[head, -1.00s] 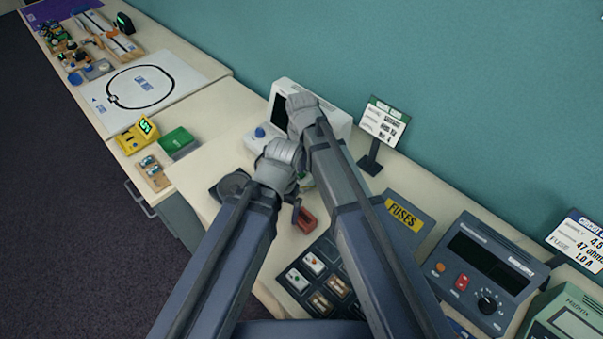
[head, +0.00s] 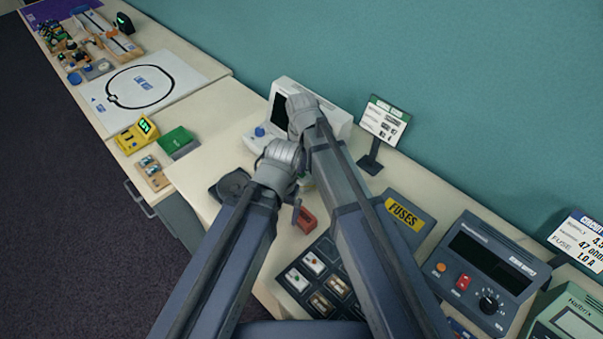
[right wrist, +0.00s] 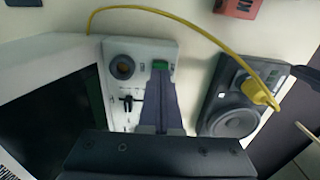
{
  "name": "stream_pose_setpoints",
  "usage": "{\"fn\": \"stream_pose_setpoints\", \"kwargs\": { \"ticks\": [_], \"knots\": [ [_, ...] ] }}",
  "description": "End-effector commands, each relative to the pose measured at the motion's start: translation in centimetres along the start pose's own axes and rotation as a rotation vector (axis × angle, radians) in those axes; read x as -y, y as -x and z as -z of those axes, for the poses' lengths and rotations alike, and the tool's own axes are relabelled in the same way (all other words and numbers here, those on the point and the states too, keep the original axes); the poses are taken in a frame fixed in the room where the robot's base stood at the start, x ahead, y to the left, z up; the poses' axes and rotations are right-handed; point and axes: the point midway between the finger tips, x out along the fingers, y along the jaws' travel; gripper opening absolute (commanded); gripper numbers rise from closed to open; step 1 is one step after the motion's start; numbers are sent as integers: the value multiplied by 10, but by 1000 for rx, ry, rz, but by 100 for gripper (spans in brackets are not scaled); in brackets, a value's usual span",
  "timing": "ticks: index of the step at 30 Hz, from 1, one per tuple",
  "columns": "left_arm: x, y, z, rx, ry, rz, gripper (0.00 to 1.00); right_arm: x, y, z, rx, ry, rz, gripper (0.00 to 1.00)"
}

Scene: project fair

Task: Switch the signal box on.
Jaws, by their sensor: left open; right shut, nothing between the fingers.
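The white box (head: 338,119) with a dark screen stands at the back of the table in the head view, partly hidden by my grippers. In the right wrist view its white front panel (right wrist: 118,55) has a round knob (right wrist: 122,67), a small black lever (right wrist: 127,103) and a green patch. My right gripper (head: 302,104) is shut and empty, over the box. In the wrist view its fingers (right wrist: 160,78) reach over the panel, just right of the lever; contact is unclear. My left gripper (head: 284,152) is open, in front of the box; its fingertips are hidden.
A grey speaker-like unit (right wrist: 226,119) with a yellow cable (right wrist: 190,20) lies right of the panel in the wrist view. A red holder (head: 306,220), a dark fuse tray (head: 296,283) and a grey meter (head: 483,269) are nearer. A sign (head: 383,122) stands at right.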

Motion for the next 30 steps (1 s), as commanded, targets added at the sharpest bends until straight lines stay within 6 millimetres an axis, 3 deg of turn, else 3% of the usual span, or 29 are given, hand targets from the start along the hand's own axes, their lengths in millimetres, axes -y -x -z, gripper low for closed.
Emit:
{"fn": "stream_pose_setpoints", "kwargs": {
  "ticks": [30],
  "knots": [
    [-1,-9,0,0,0,0,97,0,-9,0,0,0,0,0]
  ]
}}
